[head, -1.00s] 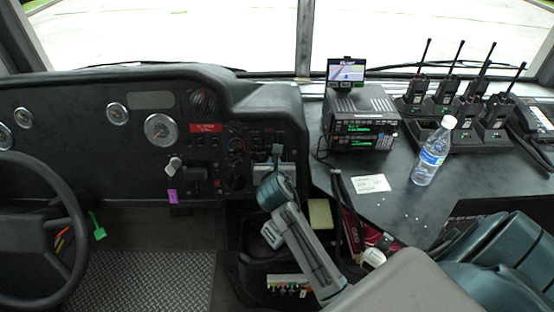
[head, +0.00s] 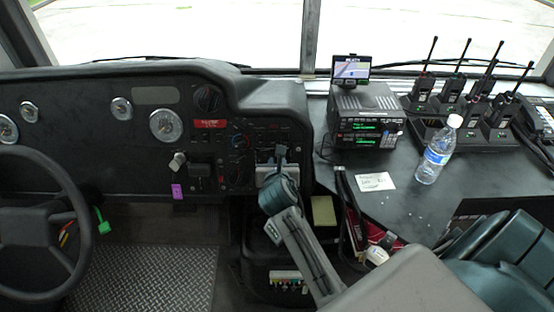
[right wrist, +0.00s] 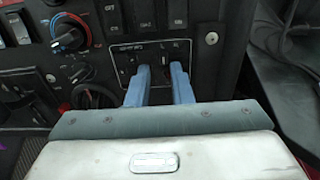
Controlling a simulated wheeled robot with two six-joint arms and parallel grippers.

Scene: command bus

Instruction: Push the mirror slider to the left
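The mirror slider is likely one of the small controls on the labelled switch panel (right wrist: 125,52), which shows in the right wrist view just beyond my fingertips. I cannot tell for certain which control it is, as the fingers partly cover the panel. My right gripper (right wrist: 161,68) has two blue fingers set apart, with a gap and nothing held between them. Its tips are at or very near the panel face; contact is unclear. In the head view the right gripper (head: 281,150) reaches the right end of the dashboard (head: 90,110). My left gripper is not in view.
Temperature knobs (right wrist: 68,35) are left of the fingers. A steering wheel (head: 50,225) is at the far left. On the right counter stand a radio unit (head: 365,120), a water bottle (head: 437,155), a paper note (head: 374,182) and several handheld radios (head: 465,95).

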